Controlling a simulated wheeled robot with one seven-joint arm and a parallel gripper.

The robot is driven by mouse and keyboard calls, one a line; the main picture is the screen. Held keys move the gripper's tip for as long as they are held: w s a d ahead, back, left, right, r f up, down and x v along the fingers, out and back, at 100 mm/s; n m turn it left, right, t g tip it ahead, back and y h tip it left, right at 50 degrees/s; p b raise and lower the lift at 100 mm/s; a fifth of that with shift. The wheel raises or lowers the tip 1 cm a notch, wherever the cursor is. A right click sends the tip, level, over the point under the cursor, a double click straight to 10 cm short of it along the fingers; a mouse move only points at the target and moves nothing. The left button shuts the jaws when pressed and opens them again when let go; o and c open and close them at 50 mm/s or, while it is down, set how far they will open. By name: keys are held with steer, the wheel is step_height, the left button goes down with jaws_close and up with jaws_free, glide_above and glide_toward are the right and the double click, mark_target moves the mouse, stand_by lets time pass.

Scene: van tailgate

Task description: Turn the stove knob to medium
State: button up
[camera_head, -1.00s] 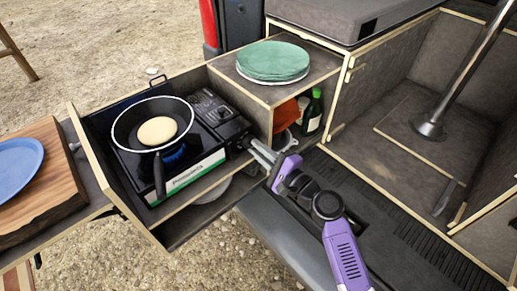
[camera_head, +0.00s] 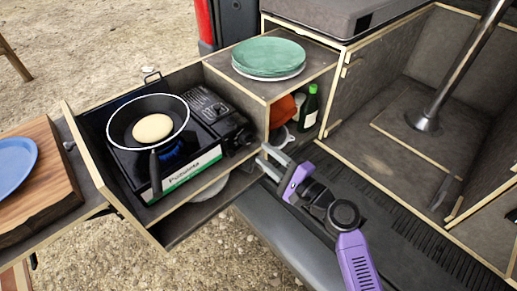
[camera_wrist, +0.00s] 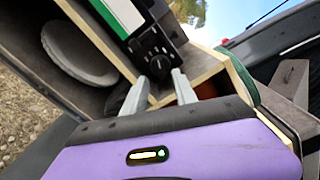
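The portable gas stove (camera_head: 196,170) sits in the pulled-out drawer, with a green and white front strip. Its black knob (camera_wrist: 155,52) is on the dark end panel in the wrist view; its exact setting is too small to read. A blue flame (camera_head: 172,149) burns under the black frying pan (camera_head: 122,124), which holds a round flat pale food (camera_head: 153,128). My gripper (camera_head: 267,162) is to the right of the stove's control end. In the wrist view the two fingers (camera_wrist: 160,78) are apart with nothing between them, pointing toward the knob and short of it.
A cabinet with green plates (camera_head: 269,58) on top stands behind my gripper, with a green bottle (camera_head: 309,108) inside. A wooden board (camera_head: 38,190) with a blue plate (camera_head: 14,166) is at left.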

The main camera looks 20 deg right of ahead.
steer(key=shift+v, duration=1.45)
steer(key=s+d+n+h, duration=0.2)
steer(key=s+n+h, duration=0.2)
steer(key=s, duration=0.2)
steer(key=s+d+n+h, duration=0.3)
steer(key=s+n+h, duration=0.15)
steer(key=s, duration=0.25)
steer(key=s+a+r+n+y, duration=0.1)
steer(key=s+a+n, duration=0.1)
steer(key=s, duration=0.5)
steer(key=s+a+r+n+g+y, duration=0.1)
steer(key=s+a+r+n, duration=0.1)
steer(key=s+n, duration=0.3)
steer(key=s+a+r+n+g+y+p, duration=0.1)
steer(key=s+a+r+n, duration=0.1)
steer(key=s, duration=0.8)
steer(key=shift+s+a+n, duration=0.3)
steer(key=shift+a+n, duration=0.55)
steer(key=shift+a, duration=0.05)
